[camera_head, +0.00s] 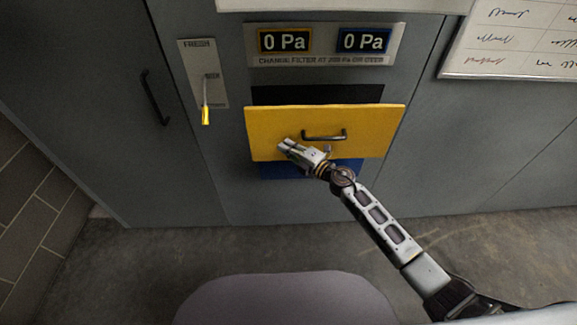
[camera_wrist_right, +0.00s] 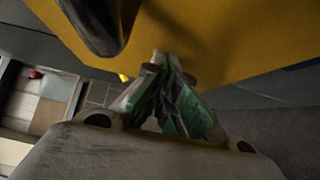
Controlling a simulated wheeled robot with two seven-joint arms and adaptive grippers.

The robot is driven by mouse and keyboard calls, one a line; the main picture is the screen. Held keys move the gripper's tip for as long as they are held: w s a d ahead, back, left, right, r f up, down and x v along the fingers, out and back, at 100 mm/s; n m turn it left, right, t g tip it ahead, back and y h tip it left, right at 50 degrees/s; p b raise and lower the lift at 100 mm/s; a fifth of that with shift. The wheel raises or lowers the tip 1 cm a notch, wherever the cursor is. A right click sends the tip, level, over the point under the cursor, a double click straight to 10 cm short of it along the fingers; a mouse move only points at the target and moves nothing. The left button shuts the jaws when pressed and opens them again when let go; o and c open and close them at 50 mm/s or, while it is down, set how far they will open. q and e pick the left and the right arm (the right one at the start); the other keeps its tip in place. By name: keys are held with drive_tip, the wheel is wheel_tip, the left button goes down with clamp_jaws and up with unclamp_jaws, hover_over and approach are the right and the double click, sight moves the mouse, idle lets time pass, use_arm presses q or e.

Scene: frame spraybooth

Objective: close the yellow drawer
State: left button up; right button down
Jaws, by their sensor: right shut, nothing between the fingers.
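The yellow drawer (camera_head: 370,122) stands out from the grey cabinet in the head view, with a dark opening showing above its front. A dark bar handle (camera_head: 324,136) is fixed on its front. My right gripper (camera_head: 287,146) is shut and empty, at the lower left part of the drawer front, left of the handle. In the right wrist view the shut fingers (camera_wrist_right: 162,65) are close to the yellow front (camera_wrist_right: 220,35), and the dark handle (camera_wrist_right: 92,22) is at the upper left. I cannot tell whether the fingertips touch the front. My left gripper is not in view.
A blue front (camera_head: 300,172) is just below the yellow drawer. A yellow-tipped lever (camera_head: 205,110) on a plate is to the left, and a dark door handle (camera_head: 154,98) is further left. Two pressure displays (camera_head: 324,42) are above. The floor (camera_head: 140,260) at the left is clear.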

sight(311, 135)
drive_tip(key=w+b, duration=0.5)
drive_tip(key=w, duration=0.7)
drive_tip(key=shift+w+f, duration=0.1)
drive_tip(key=shift+w, duration=0.15)
drive_tip(key=shift+w+d+b, duration=0.1)
drive_tip(key=shift+w+b, duration=0.4)
drive_tip(key=shift+w, duration=0.45)
drive_tip(key=shift+r, duration=0.35)
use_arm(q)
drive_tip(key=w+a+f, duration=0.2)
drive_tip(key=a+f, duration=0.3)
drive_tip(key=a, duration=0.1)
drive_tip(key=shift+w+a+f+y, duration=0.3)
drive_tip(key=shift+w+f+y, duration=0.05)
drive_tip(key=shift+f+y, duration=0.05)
use_arm(e)
drive_tip(key=shift+d, duration=0.2)
drive_tip(key=shift+s+d+f, duration=0.2)
drive_tip(key=shift+s+d, duration=0.25)
drive_tip(key=shift+s, duration=0.05)
drive_tip(key=shift+v, duration=5.25)
